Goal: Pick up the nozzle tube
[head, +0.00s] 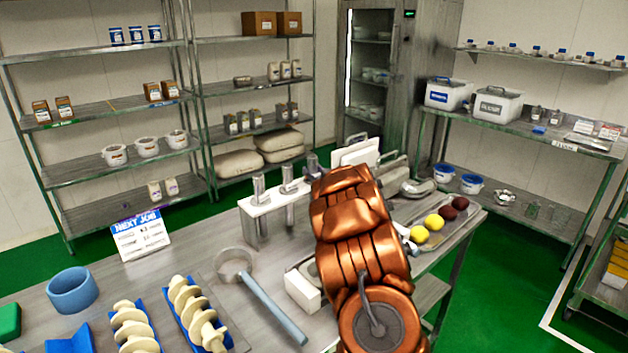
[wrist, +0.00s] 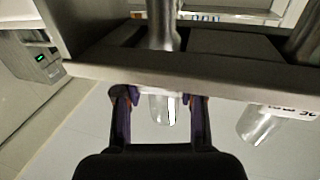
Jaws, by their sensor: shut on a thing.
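Metal nozzle tubes stand in a white rack on the steel table in the head view; one is the left tube (head: 259,188), with others to its right. In the wrist view my gripper (wrist: 160,108) has its two dark fingers closed on either side of a shiny nozzle tube (wrist: 163,30). This tube runs past the edge of a grey plate (wrist: 230,82), and its clear-looking end shows between the fingers. A second tube (wrist: 258,125) is to the right, apart from the fingers. In the head view my copper arm hides the gripper and the held tube.
A tray (head: 458,228) with yellow and dark red balls is at right. Shelves stand behind; green floor is open.

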